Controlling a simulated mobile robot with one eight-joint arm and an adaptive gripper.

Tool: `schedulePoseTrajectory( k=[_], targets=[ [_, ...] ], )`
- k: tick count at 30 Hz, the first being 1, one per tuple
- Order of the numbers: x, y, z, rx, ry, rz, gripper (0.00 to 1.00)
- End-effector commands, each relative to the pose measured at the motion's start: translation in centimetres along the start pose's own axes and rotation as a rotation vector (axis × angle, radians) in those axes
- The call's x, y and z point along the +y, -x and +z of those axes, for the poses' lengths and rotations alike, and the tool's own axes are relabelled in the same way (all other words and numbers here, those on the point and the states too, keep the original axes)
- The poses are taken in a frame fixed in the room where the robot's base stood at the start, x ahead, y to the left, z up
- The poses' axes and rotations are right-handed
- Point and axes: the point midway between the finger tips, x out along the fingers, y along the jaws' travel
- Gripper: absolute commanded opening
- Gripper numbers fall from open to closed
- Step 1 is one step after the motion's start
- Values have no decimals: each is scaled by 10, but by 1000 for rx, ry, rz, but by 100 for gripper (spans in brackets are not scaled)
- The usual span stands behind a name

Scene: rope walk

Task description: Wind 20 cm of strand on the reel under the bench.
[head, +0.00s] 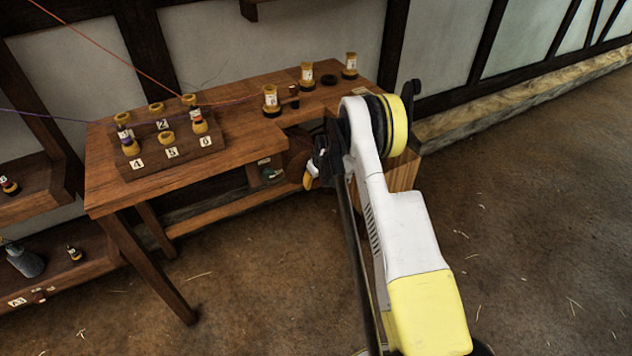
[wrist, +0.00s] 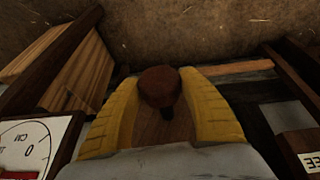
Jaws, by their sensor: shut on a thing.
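My gripper (head: 309,178) is under the right part of the bench (head: 240,114). In the wrist view its two yellow fingers (wrist: 160,100) are shut on a round brown wooden knob (wrist: 160,84). The knob looks like a crank handle; what it joins to is mostly hidden. A brown round shape, perhaps the reel (head: 297,156), shows partly behind my gripper under the bench. A white dial (wrist: 30,148) marked CM, with a 0, shows at the lower left of the wrist view. Its needle cannot be read. The strand at the reel is not visible.
A numbered block (head: 172,150) with several spools stands on the bench. An orange strand (head: 110,55) and a purple strand (head: 45,115) run to it. More spools (head: 270,101) stand at the bench's right. A shelf (head: 40,205) stands left. The floor (head: 560,220) right is clear.

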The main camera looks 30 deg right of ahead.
Motion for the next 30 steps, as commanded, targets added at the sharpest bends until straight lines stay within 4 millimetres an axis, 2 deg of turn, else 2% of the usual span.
schedulePoseTrajectory(
  k=[18, 30],
  targets=[
    [2, -1, 1, 0, -149, -355, 18],
    [2, -1, 1, 0, -200, -481, 18]
  ],
)
